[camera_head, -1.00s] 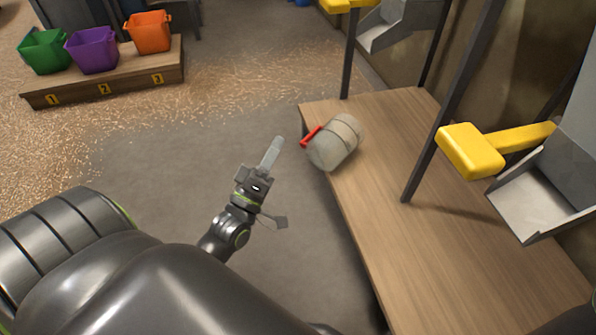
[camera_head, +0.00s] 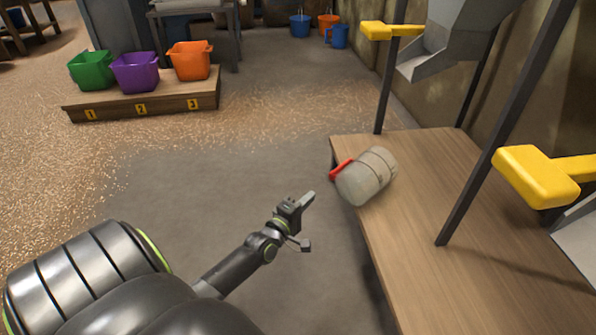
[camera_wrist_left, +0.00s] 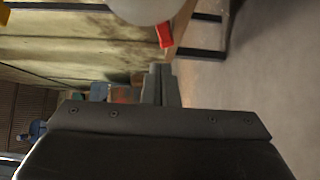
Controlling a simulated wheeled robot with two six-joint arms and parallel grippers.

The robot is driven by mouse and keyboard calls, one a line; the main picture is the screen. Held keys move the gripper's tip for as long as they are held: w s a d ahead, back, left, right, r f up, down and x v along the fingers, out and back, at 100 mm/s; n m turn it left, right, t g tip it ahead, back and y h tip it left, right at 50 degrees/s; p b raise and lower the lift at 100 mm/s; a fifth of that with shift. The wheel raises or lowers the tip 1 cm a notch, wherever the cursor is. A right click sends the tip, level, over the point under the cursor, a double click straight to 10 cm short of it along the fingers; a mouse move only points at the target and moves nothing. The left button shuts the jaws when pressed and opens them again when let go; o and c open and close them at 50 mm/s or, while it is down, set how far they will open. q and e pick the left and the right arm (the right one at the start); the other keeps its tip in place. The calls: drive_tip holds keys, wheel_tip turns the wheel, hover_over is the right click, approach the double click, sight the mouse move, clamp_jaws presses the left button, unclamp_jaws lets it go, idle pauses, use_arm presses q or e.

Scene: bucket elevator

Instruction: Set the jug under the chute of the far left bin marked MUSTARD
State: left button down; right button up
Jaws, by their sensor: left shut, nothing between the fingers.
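The jug (camera_head: 368,177) is pale grey with darker bands and a red handle (camera_head: 341,170). It appears to lie on its side on the wooden bench (camera_head: 410,250), near its far left corner, handle toward the left. My left gripper (camera_head: 307,199) is shut and empty, off the bench's left edge, apart from the jug. In the left wrist view the shut fingers (camera_wrist_left: 160,84) point toward the jug (camera_wrist_left: 145,9), which is cut off at the top. The far chute (camera_head: 428,62) is grey metal with a yellow lever (camera_head: 390,30). No MUSTARD marking is readable. My right gripper is out of view.
A nearer chute (camera_head: 580,240) with a yellow lever (camera_head: 538,177) stands at right. Dark posts rise from the bench. Green (camera_head: 91,70), purple (camera_head: 135,72) and orange (camera_head: 190,60) buckets stand on a numbered platform (camera_head: 150,105). Floor left of the bench is clear.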

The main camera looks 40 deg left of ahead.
sight(349, 197)
use_arm(q)
drive_tip(key=w+d, duration=0.2)
drive_tip(key=w, duration=0.3)
drive_tip(key=shift+w+d, duration=0.2)
drive_tip(key=shift+w, duration=0.1)
drive_tip(key=w+d, duration=0.2)
drive_tip(key=w, duration=0.1)
drive_tip(key=w+d, duration=0.3)
drive_tip(key=shift+w+d+p, duration=0.15)
drive_tip(key=shift+d+p, duration=0.05)
drive_tip(key=shift+p, duration=0.1)
